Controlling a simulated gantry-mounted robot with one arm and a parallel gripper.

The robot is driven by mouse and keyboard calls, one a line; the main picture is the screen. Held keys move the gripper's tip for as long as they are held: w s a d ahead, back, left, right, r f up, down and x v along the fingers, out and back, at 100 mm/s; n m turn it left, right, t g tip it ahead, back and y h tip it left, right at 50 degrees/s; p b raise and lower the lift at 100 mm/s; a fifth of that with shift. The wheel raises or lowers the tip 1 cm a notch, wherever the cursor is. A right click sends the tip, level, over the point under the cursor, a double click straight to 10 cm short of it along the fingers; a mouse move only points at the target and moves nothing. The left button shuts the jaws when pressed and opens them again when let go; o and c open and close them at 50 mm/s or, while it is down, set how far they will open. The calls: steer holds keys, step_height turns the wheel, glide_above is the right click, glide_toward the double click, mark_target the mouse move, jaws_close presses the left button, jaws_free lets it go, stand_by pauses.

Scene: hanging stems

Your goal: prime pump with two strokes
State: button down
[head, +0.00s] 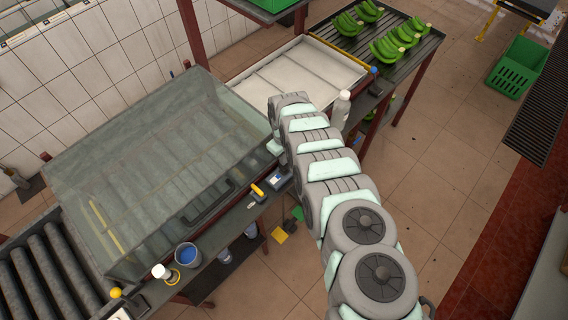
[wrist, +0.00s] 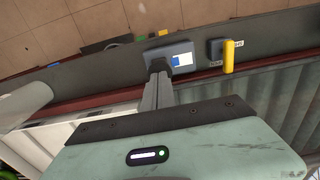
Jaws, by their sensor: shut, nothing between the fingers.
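My gripper (wrist: 158,68) is shut and empty in the wrist view. Its grey fingers reach toward a small box with a lit display (wrist: 170,56); whether they touch it I cannot tell. A yellow lever (wrist: 229,56) on a dark block stands just right of that box. It also shows in the head view (head: 257,190), on the ledge in front of the tank. A small white dispenser-like bottle (head: 161,271) stands further left along the ledge, away from my gripper. A white bottle (head: 341,110) stands right of my arm. Which one is the pump is not clear.
The large glass-walled tank (head: 150,170) fills the left middle. A blue-filled cup (head: 187,255) stands beside the dispenser-like bottle. Rollers (head: 50,265) lie at lower left. A white tray (head: 297,75) and a rack with green bananas (head: 395,40) are behind.

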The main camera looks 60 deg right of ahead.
steer(key=shift+f+b, duration=1.2)
steer(key=shift+f, duration=0.45)
steer(key=shift+r, duration=0.25)
step_height(320, 180, up, 3)
steer(key=p, duration=0.3)
steer(key=shift+r+p, duration=0.3)
steer(key=shift+p, duration=0.2)
steer(key=shift+r, duration=0.15)
step_height(320, 180, up, 3)
steer(key=p, duration=0.3)
steer(key=shift+d+r, duration=0.1)
steer(key=shift+r, duration=0.05)
step_height(320, 180, up, 2)
steer(key=shift+r+p, duration=0.2)
steer(key=shift+p, duration=0.8)
